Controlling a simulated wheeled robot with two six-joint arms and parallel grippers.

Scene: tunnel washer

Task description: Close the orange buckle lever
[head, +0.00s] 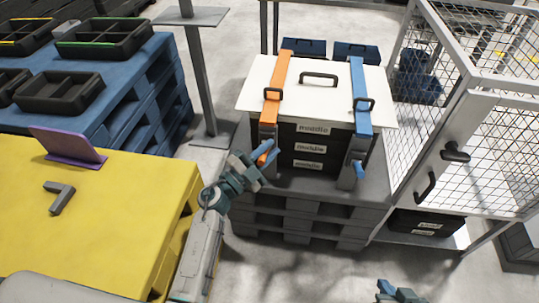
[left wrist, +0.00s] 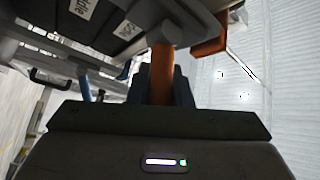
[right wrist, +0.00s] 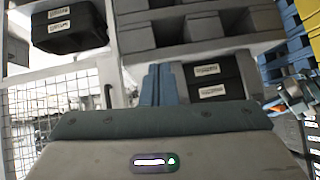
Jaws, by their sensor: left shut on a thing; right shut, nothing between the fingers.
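The orange buckle lever (head: 264,153) hangs at the front of the crate stack, below the orange strap (head: 279,72). My left gripper (head: 266,161) is at this lever and shut on it. In the left wrist view the orange lever (left wrist: 162,75) runs up from between the fingers; the fingertips are partly hidden. The blue lever (head: 360,170) hangs below the blue strap (head: 358,90) on the right side of the stack. My right gripper (head: 385,288) is at the bottom edge of the head view, shut and empty, apart from the stack.
The stack of black crates (head: 310,148) under a white lid (head: 316,92) stands on a grey pallet (head: 300,213). A mesh cage (head: 480,150) stands at right. A yellow table (head: 110,210) with a purple plate (head: 70,146) is at left. The floor in front of the pallet is clear.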

